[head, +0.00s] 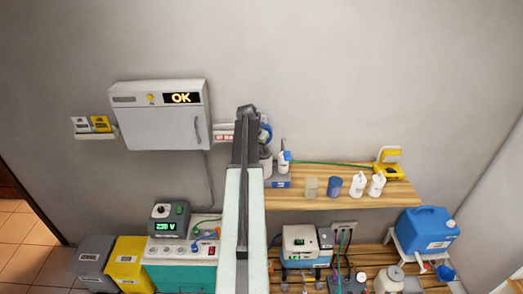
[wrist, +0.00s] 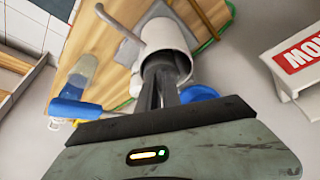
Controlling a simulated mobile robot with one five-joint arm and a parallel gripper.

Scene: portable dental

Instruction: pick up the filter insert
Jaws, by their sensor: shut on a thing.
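A white canister (wrist: 165,35) with a side spout shows in the wrist view, its mouth facing me. My gripper (wrist: 168,82) reaches into this mouth. Its dark fingers are closed on a grey part at the mouth, which looks like the filter insert (wrist: 178,62); the fingers hide much of it. A round blue piece (wrist: 203,93) lies just right of the fingers. In the head view the grey-white canister (head: 265,158) stands at the shelf's left end, partly behind my arm. My gripper is hidden there.
The wooden shelf (head: 340,196) also holds a white bottle with a blue label (head: 284,161), a clear cup (head: 312,187), a blue cup (head: 335,187) and white bottles (head: 376,185). A wall cabinet (head: 160,125) and a red-lettered holder (head: 223,137) are to the left.

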